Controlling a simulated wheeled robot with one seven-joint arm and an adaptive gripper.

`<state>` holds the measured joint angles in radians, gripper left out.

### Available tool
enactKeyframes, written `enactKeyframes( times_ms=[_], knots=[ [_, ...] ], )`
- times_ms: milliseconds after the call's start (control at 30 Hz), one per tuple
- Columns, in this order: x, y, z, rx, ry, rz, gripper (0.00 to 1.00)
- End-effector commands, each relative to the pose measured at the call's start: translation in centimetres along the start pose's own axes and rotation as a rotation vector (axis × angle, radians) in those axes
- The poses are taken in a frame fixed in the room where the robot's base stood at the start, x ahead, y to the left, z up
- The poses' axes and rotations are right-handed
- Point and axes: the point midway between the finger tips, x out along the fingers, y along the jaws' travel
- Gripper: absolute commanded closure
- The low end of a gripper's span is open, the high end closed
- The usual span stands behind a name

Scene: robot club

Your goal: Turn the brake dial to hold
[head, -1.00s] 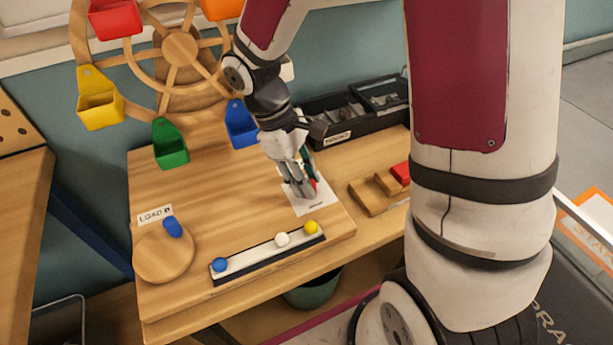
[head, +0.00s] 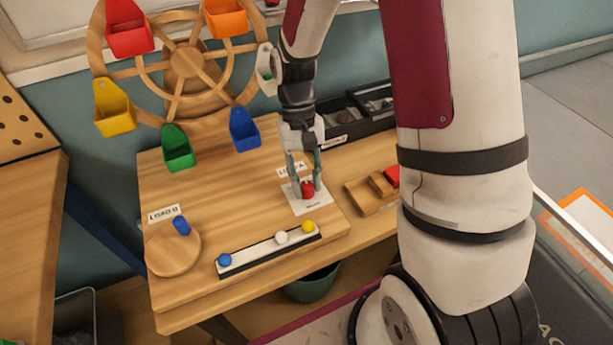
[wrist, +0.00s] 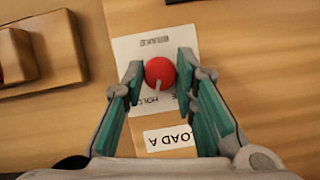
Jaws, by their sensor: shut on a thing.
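The brake dial (head: 307,189) is a round red knob on a white card (head: 318,207) on the wooden board. In the wrist view the red knob (wrist: 160,70) has a pale pointer mark at its lower edge, toward partly hidden lettering that looks like HOLD. More lettering is on the card's (wrist: 127,50) far side. My gripper (head: 307,186) points down over the card and is shut on the knob. In the wrist view the fingers of my gripper (wrist: 158,71) stand on both sides of it.
A LOAD A label (wrist: 169,139) lies beside the card. A wooden wheel with coloured buckets (head: 188,70) stands behind. A strip with blue, white and yellow balls (head: 268,249) lies in front, a round LOAD B disc (head: 172,256) at left. A black tray (head: 352,122) is behind at right.

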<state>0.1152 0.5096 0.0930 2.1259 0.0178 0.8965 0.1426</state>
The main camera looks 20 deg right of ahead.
Motion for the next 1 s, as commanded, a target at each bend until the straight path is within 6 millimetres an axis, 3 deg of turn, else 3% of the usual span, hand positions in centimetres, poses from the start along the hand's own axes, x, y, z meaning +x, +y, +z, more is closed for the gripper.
enactKeyframes(
  times_ms=[400, 1000],
  knots=[
    [-0.01, 0.16, 0.06, 0.21, -0.001, -0.087, 1.0],
    [0.04, 0.17, 0.0, 0.251, 0.0, -0.104, 1.0]
  ],
)
